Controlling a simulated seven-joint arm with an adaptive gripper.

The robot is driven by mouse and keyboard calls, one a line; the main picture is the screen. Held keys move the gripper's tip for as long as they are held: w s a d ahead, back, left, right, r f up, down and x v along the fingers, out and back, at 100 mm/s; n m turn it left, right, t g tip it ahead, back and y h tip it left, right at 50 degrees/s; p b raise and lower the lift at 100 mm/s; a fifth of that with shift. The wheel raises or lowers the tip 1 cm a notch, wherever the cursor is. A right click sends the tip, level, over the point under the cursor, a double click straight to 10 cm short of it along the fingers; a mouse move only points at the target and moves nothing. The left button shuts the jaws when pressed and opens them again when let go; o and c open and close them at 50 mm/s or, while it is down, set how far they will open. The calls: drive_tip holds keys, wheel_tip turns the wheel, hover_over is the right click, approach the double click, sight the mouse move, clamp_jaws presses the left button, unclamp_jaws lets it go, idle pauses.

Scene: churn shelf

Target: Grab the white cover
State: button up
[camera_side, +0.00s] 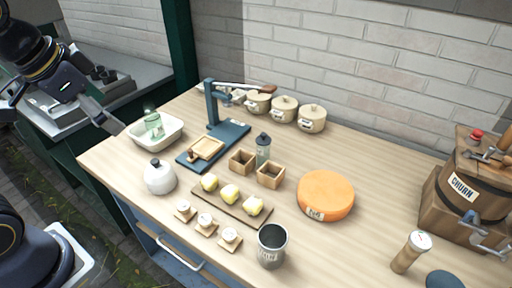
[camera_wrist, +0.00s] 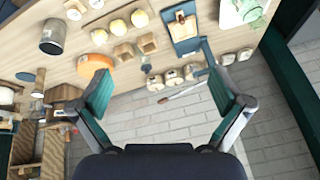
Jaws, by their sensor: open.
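A round white cover (camera_side: 160,178) with a dark knob on top stands on the wooden table near its left front edge in the side view. I cannot make it out in the wrist view. My gripper (camera_side: 112,122) is at the upper left in the side view, raised and beyond the table's left edge, apart from the cover. In the wrist view my gripper (camera_wrist: 153,62) has its two fingers spread wide with nothing between them.
A white basin (camera_side: 170,139) holding a green glass item stands behind the cover. A blue press (camera_side: 232,133), yellow lumps on a board (camera_side: 248,216), a metal cup (camera_side: 271,247), an orange wheel (camera_side: 325,193) and a wooden churn (camera_side: 465,200) are further right. A brick wall stands behind.

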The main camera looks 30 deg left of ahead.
drive_tip(key=w+a+f+m+g, duration=0.2)
drive_tip(key=w+a+f+g, duration=0.15)
drive_tip(key=w, duration=0.35)
drive_tip(key=g, duration=0.2)
hover_over(154, 161)
wheel_tip(154, 161, down, 9)
drive_tip(key=shift+n, duration=0.3)
wheel_tip(154, 161, down, 10)
drive_tip(key=shift+f, duration=0.15)
drive_tip(key=shift+w+f, duration=0.1)
drive_tip(key=shift+f, duration=3.05)
drive_tip(key=c, duration=1)
